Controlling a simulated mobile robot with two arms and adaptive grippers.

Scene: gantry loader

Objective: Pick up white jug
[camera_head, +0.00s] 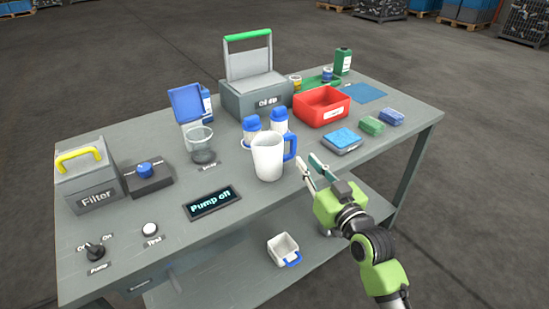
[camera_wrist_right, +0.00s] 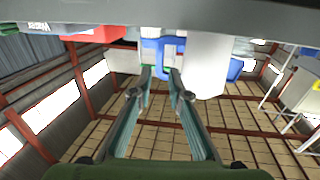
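The white jug (camera_head: 268,158) stands upright near the middle of the grey table, its blue handle (camera_head: 290,147) facing right. My right gripper (camera_head: 308,163) is just right of the jug, at about the height of its body, with its fingers pointing toward the handle side. My left gripper is not in view.
Two blue-capped white bottles (camera_head: 279,121) stand just behind the jug. A red bin (camera_head: 322,112) and a blue-topped box (camera_head: 342,141) lie behind and right. A pump display (camera_head: 212,203) is front left. A white container (camera_head: 284,249) with a blue handle is below.

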